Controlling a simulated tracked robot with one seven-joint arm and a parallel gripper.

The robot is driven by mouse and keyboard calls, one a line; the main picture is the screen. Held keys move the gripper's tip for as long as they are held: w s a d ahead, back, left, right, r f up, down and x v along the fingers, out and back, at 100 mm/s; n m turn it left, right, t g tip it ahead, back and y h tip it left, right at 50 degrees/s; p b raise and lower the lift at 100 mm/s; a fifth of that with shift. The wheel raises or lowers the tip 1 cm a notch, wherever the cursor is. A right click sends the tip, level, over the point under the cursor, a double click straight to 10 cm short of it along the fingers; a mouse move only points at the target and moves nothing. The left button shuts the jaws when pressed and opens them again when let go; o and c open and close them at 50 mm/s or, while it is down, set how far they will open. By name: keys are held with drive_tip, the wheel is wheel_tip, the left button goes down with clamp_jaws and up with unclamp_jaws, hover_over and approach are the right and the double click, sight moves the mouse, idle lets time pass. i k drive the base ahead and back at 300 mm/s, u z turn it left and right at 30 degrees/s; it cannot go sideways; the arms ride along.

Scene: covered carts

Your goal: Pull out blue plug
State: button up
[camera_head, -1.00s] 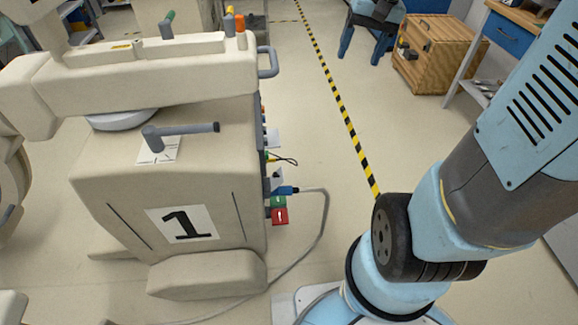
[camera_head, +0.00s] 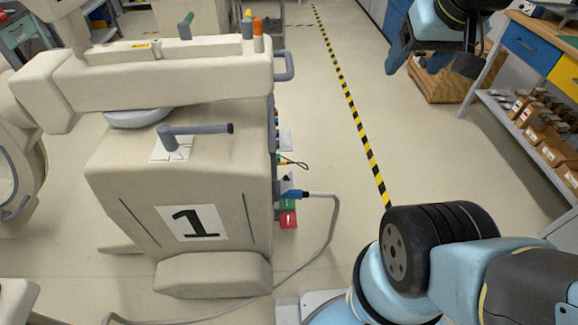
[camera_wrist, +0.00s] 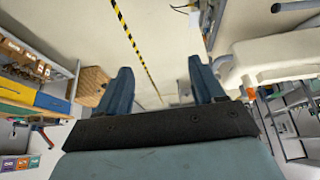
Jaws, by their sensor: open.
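The blue plug (camera_head: 290,194) sits in the side panel of the beige cart marked 1 (camera_head: 140,215). A grey cable (camera_head: 336,225) runs from the plug down to the floor. My gripper (camera_wrist: 159,66) shows in the wrist view with its two blue fingers spread wide and nothing between them. In the head view my arm's end is at the upper right, well right of the plug and apart from it; the gripper is hard to make out there. I cannot make out the plug in the wrist view.
Red block (camera_head: 288,220) hangs just below the plug. A grey handle (camera_head: 284,65) juts from the cart's upper right side. Open floor with a yellow-black stripe (camera_head: 350,105) lies right of the cart. A workbench with shelves (camera_head: 530,135) stands far right, near a wooden crate (camera_head: 425,88).

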sight(291, 194)
drive_tip(key=u, duration=1)
drive_tip(key=k, duration=0.55)
drive_tip(key=z, duration=0.35)
drive_tip(key=i, duration=0.5)
drive_tip(key=z, duration=0.05)
